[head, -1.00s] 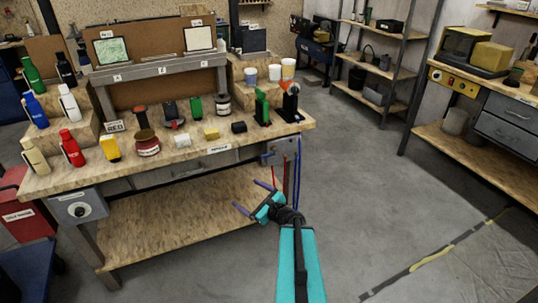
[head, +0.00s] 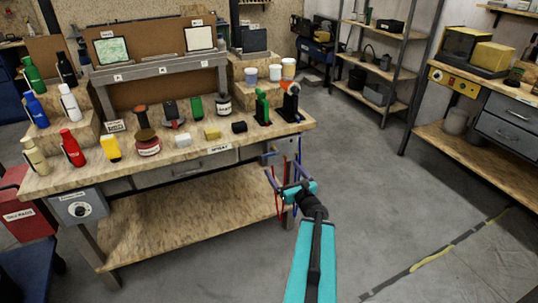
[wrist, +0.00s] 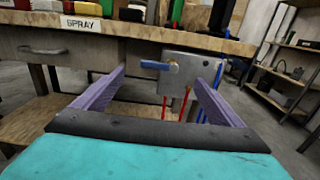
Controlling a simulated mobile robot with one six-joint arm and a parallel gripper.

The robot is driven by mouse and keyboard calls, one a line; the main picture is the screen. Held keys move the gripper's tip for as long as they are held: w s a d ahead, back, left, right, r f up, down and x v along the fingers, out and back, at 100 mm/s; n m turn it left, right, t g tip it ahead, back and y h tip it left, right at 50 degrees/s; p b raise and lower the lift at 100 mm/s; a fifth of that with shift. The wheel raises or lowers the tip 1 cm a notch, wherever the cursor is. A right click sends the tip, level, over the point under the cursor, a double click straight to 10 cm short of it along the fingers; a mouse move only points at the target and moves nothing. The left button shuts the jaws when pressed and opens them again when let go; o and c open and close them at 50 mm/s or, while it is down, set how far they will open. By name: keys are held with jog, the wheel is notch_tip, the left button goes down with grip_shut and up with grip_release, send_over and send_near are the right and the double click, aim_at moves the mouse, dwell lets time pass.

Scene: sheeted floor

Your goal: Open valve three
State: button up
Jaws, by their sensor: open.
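A grey valve plate (wrist: 190,72) is on the front of the workbench near its right end. A blue lever (wrist: 154,65) lies about level on it, with a brass-coloured hub at its right end. I see no number on it. Red and blue hoses (wrist: 164,108) hang below the plate. In the head view the blue lever (head: 268,155) is small, just beyond my gripper (head: 284,170). In the wrist view my gripper (wrist: 160,76) is open and empty. Its purple fingers are spread to either side of the lever and seem short of it.
The workbench (head: 262,136) holds bottles, jars and small blocks. A "SPRAY" label (wrist: 80,24) is on its edge, left of the valve. A grey box with a round dial (head: 80,208) is at its left end. Shelves (head: 385,60) stand behind. The floor at right is mostly clear.

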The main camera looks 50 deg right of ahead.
aim_at(270, 154)
jog(key=shift+p+x, duration=0.85)
jog(key=shift+x, duration=5.8)
jog(key=c, duration=1.4)
jog(key=shift+a, duration=0.15)
jog(key=shift+c, duration=0.6)
